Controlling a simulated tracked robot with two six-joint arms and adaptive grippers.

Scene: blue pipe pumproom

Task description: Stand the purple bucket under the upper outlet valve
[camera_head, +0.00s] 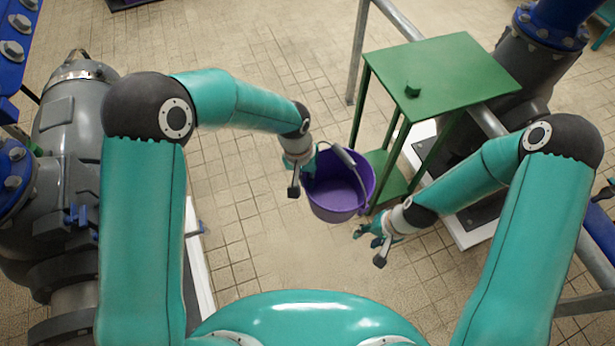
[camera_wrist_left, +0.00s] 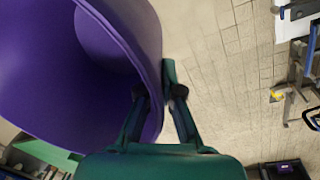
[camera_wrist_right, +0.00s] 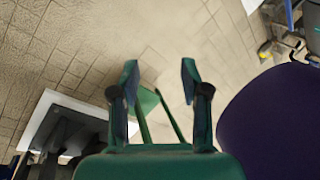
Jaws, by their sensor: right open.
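The purple bucket (camera_head: 335,200) hangs from my left gripper (camera_head: 297,178) in front of the green stand, its open top facing up toward the head camera. In the left wrist view the fingers (camera_wrist_left: 158,95) straddle the bucket's wall (camera_wrist_left: 150,50), one inside and one outside. The bucket's handle with a grey grip lies at its far rim. It looks empty and held above the floor. My right gripper (camera_head: 368,234) is open and empty, to the right of and below the bucket. The bucket's outside (camera_wrist_right: 270,125) shows beside it in the right wrist view. I cannot make out the upper outlet valve.
A green stand (camera_head: 440,70) with a small green block (camera_head: 412,90) on top stands behind and right of the bucket. Grey pump machinery (camera_head: 65,150) is at left, a dark pipe with a blue flange (camera_head: 545,30) at top right. Tiled floor is clear at centre.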

